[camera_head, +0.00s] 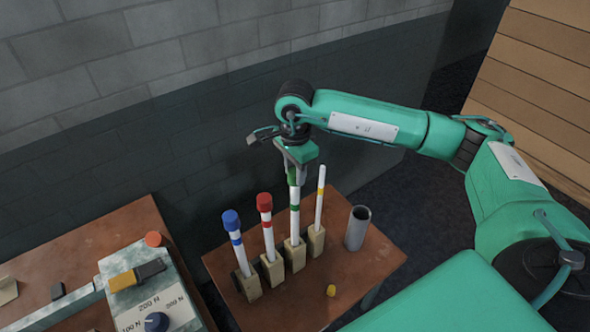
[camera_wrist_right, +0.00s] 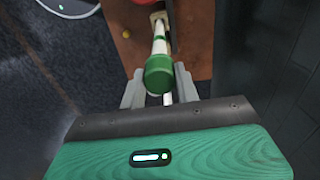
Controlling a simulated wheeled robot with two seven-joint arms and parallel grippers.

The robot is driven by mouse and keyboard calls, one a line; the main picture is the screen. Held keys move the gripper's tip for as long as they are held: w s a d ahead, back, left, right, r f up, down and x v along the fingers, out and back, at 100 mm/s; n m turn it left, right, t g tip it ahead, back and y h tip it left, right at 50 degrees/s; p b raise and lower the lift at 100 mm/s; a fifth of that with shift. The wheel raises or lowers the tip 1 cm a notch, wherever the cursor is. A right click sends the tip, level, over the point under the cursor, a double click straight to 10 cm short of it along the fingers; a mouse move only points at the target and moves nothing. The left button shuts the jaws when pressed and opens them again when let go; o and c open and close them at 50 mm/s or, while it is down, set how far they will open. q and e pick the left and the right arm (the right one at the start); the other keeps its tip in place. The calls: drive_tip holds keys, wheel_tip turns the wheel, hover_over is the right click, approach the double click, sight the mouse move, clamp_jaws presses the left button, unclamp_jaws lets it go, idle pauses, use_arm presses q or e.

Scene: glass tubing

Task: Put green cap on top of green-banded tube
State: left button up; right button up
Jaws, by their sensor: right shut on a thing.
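The green-banded tube (camera_head: 295,220) is white and stands upright in a small wooden block. My right gripper (camera_head: 294,172) is directly above it, pointing down, shut on the green cap (camera_head: 292,179). The cap is at the tube's top end, in line with it; I cannot tell whether it is fully seated. In the right wrist view the green cap (camera_wrist_right: 159,76) lies between the fingers of my right gripper (camera_wrist_right: 160,92), with the banded tube (camera_wrist_right: 159,46) beyond it. My left gripper is not in view.
Blue-capped (camera_head: 237,243) and red-capped (camera_head: 267,230) tubes stand to the left. An uncapped yellow-banded tube (camera_head: 320,200) and a grey cylinder (camera_head: 357,228) stand to the right. A yellow cap (camera_head: 331,290) lies on the wooden table (camera_head: 290,305). A control box (camera_head: 150,290) is at lower left.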

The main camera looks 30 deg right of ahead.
drive_tip(key=shift+b, duration=0.4)
idle(0.4)
drive_tip(key=shift+f+b, duration=1.25)
drive_tip(key=shift+b, duration=0.35)
idle(0.9)
idle(0.4)
drive_tip(key=o, duration=1.6)
drive_tip(key=shift+r+p, duration=1.55)
drive_tip(key=shift+r, duration=2.5)
